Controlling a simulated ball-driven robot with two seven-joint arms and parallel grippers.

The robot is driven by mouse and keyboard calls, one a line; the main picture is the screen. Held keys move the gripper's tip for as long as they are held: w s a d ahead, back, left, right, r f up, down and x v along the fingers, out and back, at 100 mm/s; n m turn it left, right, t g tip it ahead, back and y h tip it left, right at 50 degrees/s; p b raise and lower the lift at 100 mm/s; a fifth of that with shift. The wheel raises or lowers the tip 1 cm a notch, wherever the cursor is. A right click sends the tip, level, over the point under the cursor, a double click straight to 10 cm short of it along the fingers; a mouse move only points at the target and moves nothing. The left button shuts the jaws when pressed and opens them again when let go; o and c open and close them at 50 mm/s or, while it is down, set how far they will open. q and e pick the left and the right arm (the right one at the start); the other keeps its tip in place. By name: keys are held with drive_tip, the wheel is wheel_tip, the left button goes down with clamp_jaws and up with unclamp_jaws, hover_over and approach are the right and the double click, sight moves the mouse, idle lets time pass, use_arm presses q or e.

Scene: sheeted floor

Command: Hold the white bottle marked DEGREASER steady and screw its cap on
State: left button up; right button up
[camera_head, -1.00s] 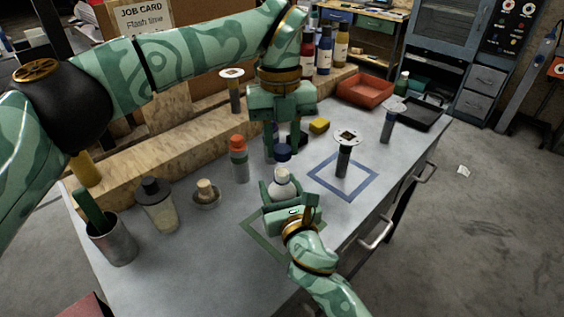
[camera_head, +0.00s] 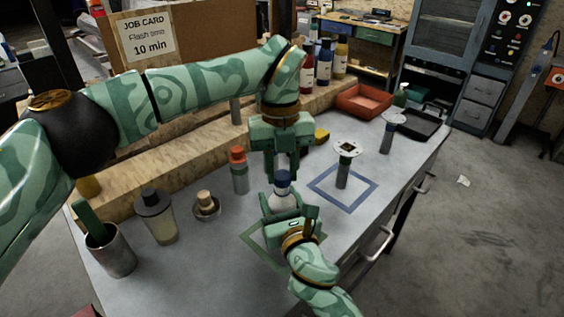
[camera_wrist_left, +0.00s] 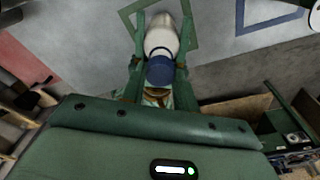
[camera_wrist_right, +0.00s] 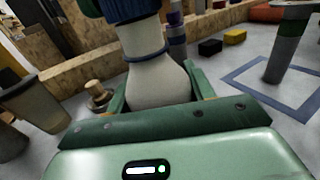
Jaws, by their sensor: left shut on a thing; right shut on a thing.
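The white bottle (camera_head: 281,202) stands upright near the green square outline; its marking is not readable. My right gripper (camera_head: 283,208) is shut around its body, with jaws on both sides in the right wrist view. The blue cap (camera_head: 282,178) is at the top of the bottle, and it also shows in the left wrist view (camera_wrist_left: 161,69). My left gripper (camera_head: 282,173) comes down from above and is shut on the cap. In the right wrist view the cap (camera_wrist_right: 128,9) is at the bottle's neck; whether threads engage cannot be told.
An orange-capped grey bottle (camera_head: 239,171) stands just left of the grippers. A small corked jar (camera_head: 206,204), a dark-lidded jar (camera_head: 158,218) and a metal cup (camera_head: 113,252) are farther left. A post with a plate (camera_head: 344,165) stands in the blue outline (camera_head: 357,203).

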use_arm(q)
drive_tip(key=shift+f, duration=0.75)
idle(0.4)
